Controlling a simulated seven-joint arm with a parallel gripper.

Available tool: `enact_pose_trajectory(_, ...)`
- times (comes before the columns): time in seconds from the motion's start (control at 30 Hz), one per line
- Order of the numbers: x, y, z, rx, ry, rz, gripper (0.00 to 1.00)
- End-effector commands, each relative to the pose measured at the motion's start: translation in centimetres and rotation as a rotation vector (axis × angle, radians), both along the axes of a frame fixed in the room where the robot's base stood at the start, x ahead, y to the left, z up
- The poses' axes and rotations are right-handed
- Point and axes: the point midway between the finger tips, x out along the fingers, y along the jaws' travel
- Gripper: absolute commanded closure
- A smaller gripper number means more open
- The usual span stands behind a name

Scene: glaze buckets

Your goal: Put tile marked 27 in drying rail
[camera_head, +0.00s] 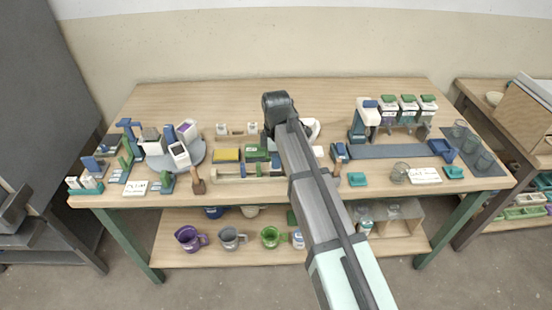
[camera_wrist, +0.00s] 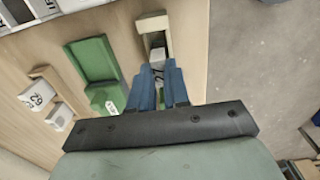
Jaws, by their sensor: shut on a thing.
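My gripper (camera_wrist: 162,84) has its blue fingers close together in the wrist view. A pale tile (camera_wrist: 158,75) shows between them, with a dark digit that looks like a 2; the rest of its mark is hidden. A cream slotted rail (camera_wrist: 153,22), which looks like the drying rail, lies just beyond the fingertips. A pale piece shows in its slot; I cannot tell whether it touches the held tile. In the head view a long cream rail (camera_head: 228,178) runs near the table's front edge, partly behind my arm.
A green tray (camera_wrist: 95,58) lies left of the fingers, with a green block (camera_wrist: 105,98) close by. A wooden rack with white tiles, one marked 62 (camera_wrist: 36,97), stands farther left. The table's back (camera_head: 200,95) is clear.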

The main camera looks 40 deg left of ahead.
Motion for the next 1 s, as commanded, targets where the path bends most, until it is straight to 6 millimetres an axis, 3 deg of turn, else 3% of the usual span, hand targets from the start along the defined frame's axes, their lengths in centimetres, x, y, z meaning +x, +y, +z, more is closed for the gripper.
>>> enact_pose_trajectory(0.5, 0.00, 0.00, -0.58, 0.000, 0.000, 0.000, 1.00)
enact_pose_trajectory(0.53, 0.01, 0.01, -0.59, 0.000, 0.000, 0.000, 0.83)
enact_pose_trajectory(0.8, 0.01, 0.01, -0.56, 0.000, 0.000, 0.000, 0.57)
enact_pose_trajectory(1.0, 0.00, 0.00, -0.55, 0.000, 0.000, 0.000, 0.54)
